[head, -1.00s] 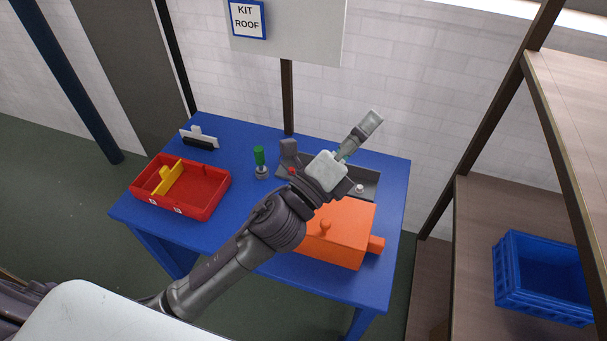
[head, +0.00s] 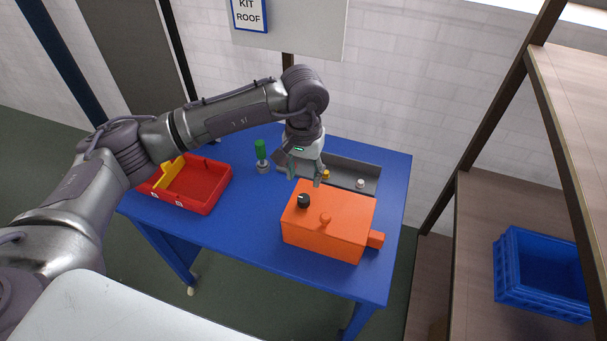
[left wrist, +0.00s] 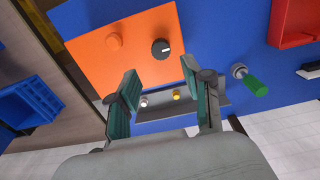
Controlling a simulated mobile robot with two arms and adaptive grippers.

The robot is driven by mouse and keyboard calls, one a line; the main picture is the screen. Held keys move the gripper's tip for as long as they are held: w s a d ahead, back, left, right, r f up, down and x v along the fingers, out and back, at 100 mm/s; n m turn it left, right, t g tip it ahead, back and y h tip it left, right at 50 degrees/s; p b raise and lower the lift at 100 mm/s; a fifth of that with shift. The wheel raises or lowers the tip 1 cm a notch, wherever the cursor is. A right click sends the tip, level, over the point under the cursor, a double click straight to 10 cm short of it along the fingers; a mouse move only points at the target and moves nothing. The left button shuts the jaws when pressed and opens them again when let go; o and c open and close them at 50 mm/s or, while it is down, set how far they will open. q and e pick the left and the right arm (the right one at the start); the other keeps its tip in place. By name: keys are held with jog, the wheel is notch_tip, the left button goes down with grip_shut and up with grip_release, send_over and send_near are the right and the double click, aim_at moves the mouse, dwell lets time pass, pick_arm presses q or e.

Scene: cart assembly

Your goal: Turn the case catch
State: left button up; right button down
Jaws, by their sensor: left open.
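The orange case (head: 338,236) sits on the blue table. On its top are a black round catch (head: 303,201) with a pale mark and an orange knob (head: 325,219). In the left wrist view the catch (left wrist: 161,47) shows beyond the fingers, nearly between their lines, and the orange knob (left wrist: 115,42) is to its left. My left gripper (head: 305,180) is open and empty, pointing down above the case's back edge, apart from the catch. Its two teal-padded fingers (left wrist: 158,82) also show in the left wrist view. My right gripper is not in view.
A grey tray (head: 372,171) with small yellow and white parts lies behind the case. A green-handled tool (head: 261,153) stands left of it. A red bin (head: 207,200) with a yellow divider is at the left. A blue crate (head: 540,309) sits on the right shelf.

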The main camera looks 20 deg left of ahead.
aim_at(304, 198)
pick_arm(q)
notch_tip(304, 198, down, 9)
jog(key=b, duration=0.2)
jog(key=shift+r+b, duration=0.2)
jog(key=shift+b, duration=0.1)
jog(key=shift+f, duration=0.1)
jog(key=shift+c, duration=0.7)
jog(key=c, duration=0.5)
jog(key=n, duration=0.3)
jog(key=shift+a+n, duration=0.1)
jog(key=shift+n, duration=0.3)
jog(key=n, duration=0.4)
jog(key=shift+n, duration=0.4)
jog(key=n, duration=0.9)
jog(key=o, duration=0.9)
